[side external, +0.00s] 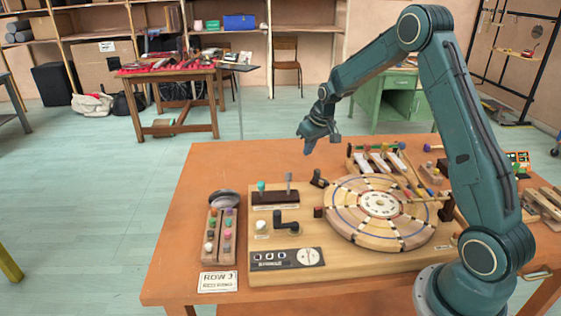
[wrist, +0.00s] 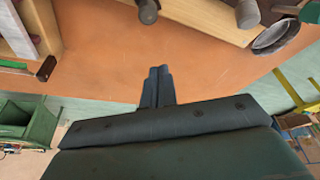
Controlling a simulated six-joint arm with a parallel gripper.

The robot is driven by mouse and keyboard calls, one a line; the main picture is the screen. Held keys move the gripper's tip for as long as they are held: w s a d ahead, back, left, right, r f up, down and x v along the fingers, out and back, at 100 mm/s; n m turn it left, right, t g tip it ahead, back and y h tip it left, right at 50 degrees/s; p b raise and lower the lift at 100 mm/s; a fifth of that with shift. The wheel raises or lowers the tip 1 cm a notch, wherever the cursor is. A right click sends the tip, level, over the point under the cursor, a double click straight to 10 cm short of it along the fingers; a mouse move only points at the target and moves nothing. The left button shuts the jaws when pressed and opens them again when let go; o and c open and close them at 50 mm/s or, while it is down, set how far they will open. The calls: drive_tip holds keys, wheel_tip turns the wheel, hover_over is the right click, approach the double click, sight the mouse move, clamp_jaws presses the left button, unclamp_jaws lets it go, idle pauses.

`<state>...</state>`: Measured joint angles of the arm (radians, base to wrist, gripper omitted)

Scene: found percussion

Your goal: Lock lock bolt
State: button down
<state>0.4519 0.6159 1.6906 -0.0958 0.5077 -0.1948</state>
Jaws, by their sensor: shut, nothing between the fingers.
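My gripper (side external: 308,150) is shut and empty, raised in the air above the far side of the table, clear of the wooden board (side external: 262,233). Its closed fingers also show in the wrist view (wrist: 158,75), pointing over bare tabletop. On the board are a dark crank-shaped handle (side external: 287,222), a dark block (side external: 274,202) with a teal knob and a grey upright lever (side external: 289,182), and a small black part (side external: 319,178). I cannot tell which of these is the lock bolt, or whether it is locked.
A round segmented wooden wheel (side external: 340,223) fills the board's right part. Left of the board stand a rack of coloured pegs (side external: 219,254) and a grey bowl (side external: 224,199), which also shows in the wrist view (wrist: 275,36). The tabletop's far left (side external: 215,165) is clear.

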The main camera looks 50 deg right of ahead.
sight(319, 170)
drive_tip(key=shift+s+a+f, duration=0.1)
drive_tip(key=shift+s+f, duration=0.3)
drive_tip(key=shift+f, duration=0.4)
drive_tip(key=shift+s+a+f, duration=0.1)
drive_tip(key=shift+s+f, duration=0.25)
drive_tip(key=shift+f, duration=0.4)
drive_tip(key=shift+s+f, duration=0.4)
drive_tip(key=shift+f, duration=0.4)
drive_tip(key=shift+s, duration=1.2)
drive_tip(key=shift+s+f, duration=0.1)
drive_tip(key=shift+s, duration=0.1)
drive_tip(key=shift+w, duration=0.1)
